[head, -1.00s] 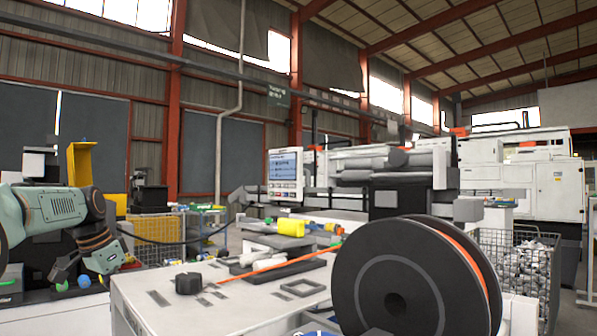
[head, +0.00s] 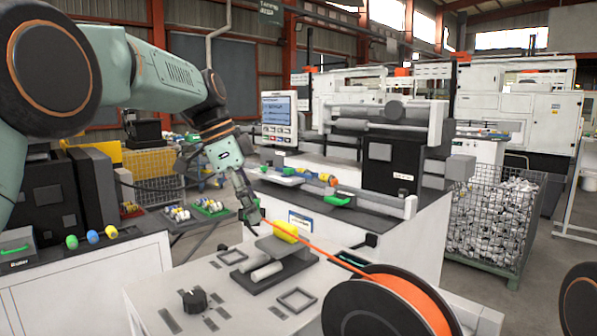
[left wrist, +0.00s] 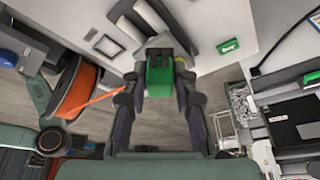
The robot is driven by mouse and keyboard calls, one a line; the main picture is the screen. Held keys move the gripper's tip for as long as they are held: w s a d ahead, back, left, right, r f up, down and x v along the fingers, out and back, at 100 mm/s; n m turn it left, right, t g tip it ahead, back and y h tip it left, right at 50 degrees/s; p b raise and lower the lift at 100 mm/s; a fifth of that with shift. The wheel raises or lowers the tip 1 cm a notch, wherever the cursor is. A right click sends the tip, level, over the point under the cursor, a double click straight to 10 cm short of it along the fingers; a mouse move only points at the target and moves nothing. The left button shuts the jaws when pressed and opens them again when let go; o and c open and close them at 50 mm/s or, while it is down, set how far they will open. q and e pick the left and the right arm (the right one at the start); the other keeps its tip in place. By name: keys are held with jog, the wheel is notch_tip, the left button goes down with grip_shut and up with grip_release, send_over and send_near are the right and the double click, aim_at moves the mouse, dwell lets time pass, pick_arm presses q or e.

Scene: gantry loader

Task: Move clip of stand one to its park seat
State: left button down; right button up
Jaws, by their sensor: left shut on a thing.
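My left gripper (head: 250,218) is over the far edge of the white table, pointing down. In the left wrist view its two dark fingers are shut on a green block-like clip (left wrist: 160,80). In the head view the fingers mostly hide it. An orange strand (head: 320,250) runs from the large black-sided spool (head: 372,308) up to near the fingertips. The strand also shows in the left wrist view (left wrist: 98,96). I cannot tell whether the clip holds it. Two dark square frames lie on the table, one at the front (head: 297,301); I cannot tell which is the park seat. My right gripper is not in view.
A dark plate with grey rollers (head: 266,273) and a yellow part (head: 285,230) stand on the table near the gripper. A black knob (head: 193,300) is at the front left. A machine (head: 395,160) stands behind. A wire basket (head: 490,220) is at the right.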

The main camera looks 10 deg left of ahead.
pick_arm(q)
jog(key=s+d+r+m+g+p, duration=0.35)
jog(key=s+d+m, duration=0.35)
jog(key=d+m, duration=0.35)
jog(key=f, duration=0.8)
jog(key=shift+s, duration=0.35)
jog(key=shift+d+f, duration=0.1)
jog(key=shift+f, duration=0.45)
jog(key=shift+w+f+g, duration=0.25)
jog(key=shift+f, duration=0.4)
jog(key=shift+a+f+b, duration=0.3)
jog(key=shift+f+b, duration=0.2)
jog(key=shift+f, duration=0.1)
jog(key=shift+s+d+f, duration=0.2)
jog(key=shift+f, duration=0.4)
jog(key=shift+w+f+b, duration=0.15)
jog(key=shift+f+b, duration=0.15)
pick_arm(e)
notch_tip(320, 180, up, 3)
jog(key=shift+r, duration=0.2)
